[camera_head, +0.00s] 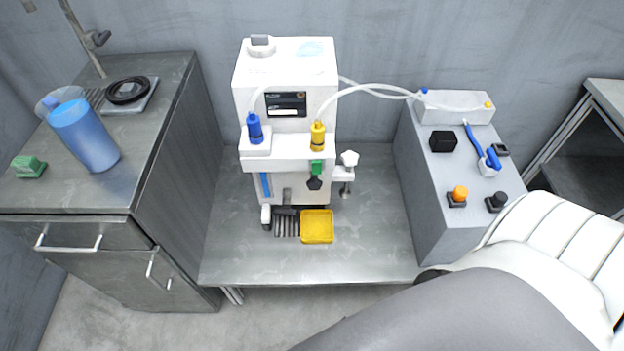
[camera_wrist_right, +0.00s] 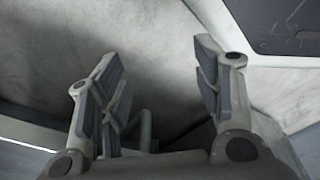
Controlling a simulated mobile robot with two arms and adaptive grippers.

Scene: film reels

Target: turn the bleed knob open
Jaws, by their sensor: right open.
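A white machine (camera_head: 285,75) stands on the metal bench in the head view, with a blue-capped fitting (camera_head: 254,128) and a yellow-capped fitting (camera_head: 317,136) on its front. A black knob (camera_head: 314,183) sits below a green part under the yellow fitting. A white knob (camera_head: 349,158) stands at the machine's right side. I cannot tell which is the bleed knob. My right gripper (camera_wrist_right: 155,65) is open and empty in the right wrist view, away from any knob. The head view shows my right arm, but not its gripper. My left gripper is out of view.
A yellow tray (camera_head: 317,240) lies at the machine's foot. A grey cabinet (camera_head: 432,210) on the right carries orange and black knobs and a blue-handled tool. A blue jug (camera_head: 88,138) stands on the left cabinet. The bench front (camera_head: 310,268) is clear.

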